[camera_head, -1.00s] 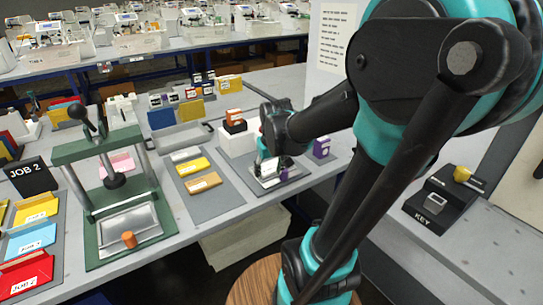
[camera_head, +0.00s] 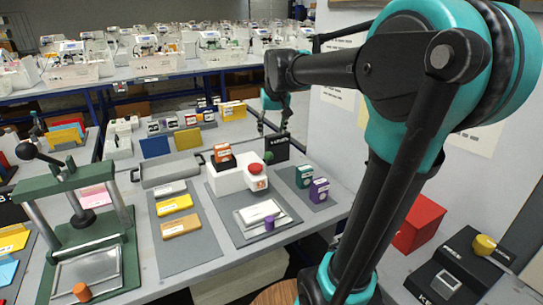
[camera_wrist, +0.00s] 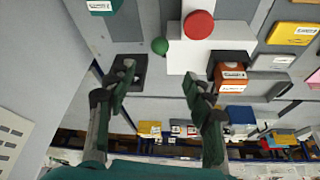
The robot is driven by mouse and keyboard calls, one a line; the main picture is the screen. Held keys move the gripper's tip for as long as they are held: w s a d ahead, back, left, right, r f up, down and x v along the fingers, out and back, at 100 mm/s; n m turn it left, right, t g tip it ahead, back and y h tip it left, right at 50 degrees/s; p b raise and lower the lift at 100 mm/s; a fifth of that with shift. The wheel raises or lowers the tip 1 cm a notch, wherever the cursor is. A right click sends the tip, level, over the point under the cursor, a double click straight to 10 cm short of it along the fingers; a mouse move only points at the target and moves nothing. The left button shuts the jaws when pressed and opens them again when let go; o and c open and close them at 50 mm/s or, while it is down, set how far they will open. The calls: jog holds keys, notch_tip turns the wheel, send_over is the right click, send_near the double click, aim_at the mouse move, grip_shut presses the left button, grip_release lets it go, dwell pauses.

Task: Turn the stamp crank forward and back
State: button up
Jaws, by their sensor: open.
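A white stamping unit (camera_head: 226,176) stands on the bench with a red round knob (camera_head: 256,168) and an orange block (camera_head: 222,152) on it. A green ball (camera_head: 268,157) sits at its far right side, perhaps the crank's knob; its arm is hardly visible. The ball also shows in the wrist view (camera_wrist: 159,46). My gripper (camera_wrist: 158,80) is open and empty, its fingers on either side of and below the ball in the picture. In the head view my gripper (camera_head: 275,122) hangs above and behind the unit, apart from it.
A small black panel (camera_head: 277,148) stands beside the ball. A plate with a purple piece (camera_head: 269,222) lies in front of the unit. Green (camera_head: 304,176) and purple (camera_head: 319,190) boxes stand to the right. A green press (camera_head: 127,215) with a black-knobbed lever is at left.

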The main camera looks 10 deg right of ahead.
aim_at(269, 153)
jog(key=x, duration=1.6)
jog(key=shift+s, duration=0.15)
jog(key=shift+c, duration=0.5)
grip_shut()
